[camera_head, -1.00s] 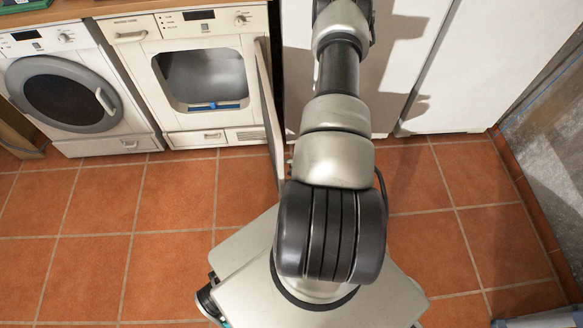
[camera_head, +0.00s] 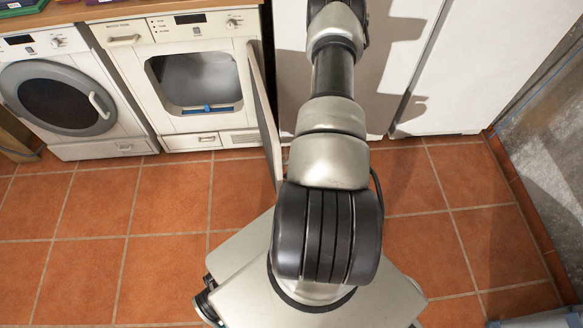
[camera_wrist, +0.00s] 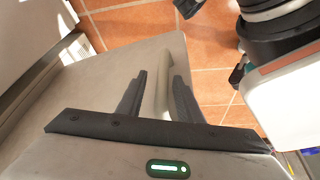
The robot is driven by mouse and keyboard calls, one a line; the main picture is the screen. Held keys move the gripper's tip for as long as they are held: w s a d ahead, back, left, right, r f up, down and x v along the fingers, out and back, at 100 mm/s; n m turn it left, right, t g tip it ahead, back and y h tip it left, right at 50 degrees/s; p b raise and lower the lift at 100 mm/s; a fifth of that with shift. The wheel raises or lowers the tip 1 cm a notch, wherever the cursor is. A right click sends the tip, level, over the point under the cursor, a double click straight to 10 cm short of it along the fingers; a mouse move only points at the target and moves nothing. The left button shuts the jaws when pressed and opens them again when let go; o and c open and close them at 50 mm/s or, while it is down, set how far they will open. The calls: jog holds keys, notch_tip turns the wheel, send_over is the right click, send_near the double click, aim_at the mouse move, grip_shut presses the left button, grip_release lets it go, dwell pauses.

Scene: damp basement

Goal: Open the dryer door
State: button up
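The dryer (camera_head: 195,125) is the cream machine in the middle of the row in the head view, its drum opening uncovered. Its door (camera_head: 264,115) stands swung far out, seen nearly edge-on at the right side of the opening. In the wrist view the pale door panel (camera_wrist: 100,80) fills the middle left, with its upright handle (camera_wrist: 163,92) on it. My gripper (camera_wrist: 160,80) is open, with one dark finger on each side of the handle. The handle lies nearer the right finger; I cannot tell if they touch. My arm hides the gripper in the head view.
A washing machine (camera_head: 65,95) with a closed round door stands left of the dryer. White cabinet doors (camera_head: 455,70) stand to the right. A grey panel (camera_head: 550,150) borders the far right. The tiled floor (camera_head: 115,240) on the left is clear.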

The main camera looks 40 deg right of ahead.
jog(key=shift+s, duration=0.1)
jog(key=p+v, duration=0.5)
jog(key=v, duration=1.2)
jog(key=shift+r, duration=0.2)
